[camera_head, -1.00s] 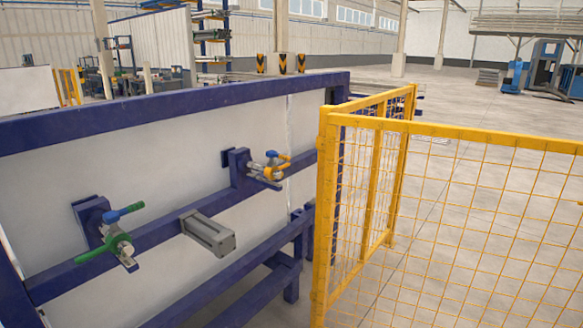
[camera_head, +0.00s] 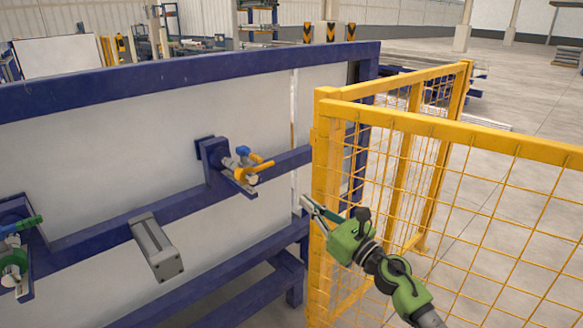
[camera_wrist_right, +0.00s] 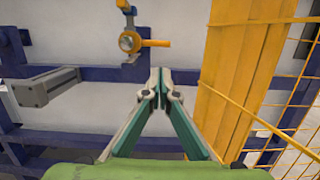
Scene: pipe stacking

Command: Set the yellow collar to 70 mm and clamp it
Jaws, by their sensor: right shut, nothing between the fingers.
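The yellow collar (camera_head: 247,173) sits on a short rod on a blue bracket (camera_head: 216,166) of the blue frame, with a blue lever (camera_head: 243,152) above it. In the right wrist view the yellow collar (camera_wrist_right: 129,42) is above and left of the fingertips, its yellow handle pointing right. My right gripper (camera_head: 307,203) is shut and empty, in front of the yellow fence post and apart from the collar. It also shows in the right wrist view (camera_wrist_right: 160,76). I see no scale reading. My left gripper is not in view.
A yellow mesh fence (camera_head: 470,180) stands close beside my right arm. A grey block-shaped cylinder (camera_head: 158,247) juts from the blue rail, and a green collar (camera_head: 14,262) with a lever is at the far left. The space before the white panel (camera_head: 110,145) is open.

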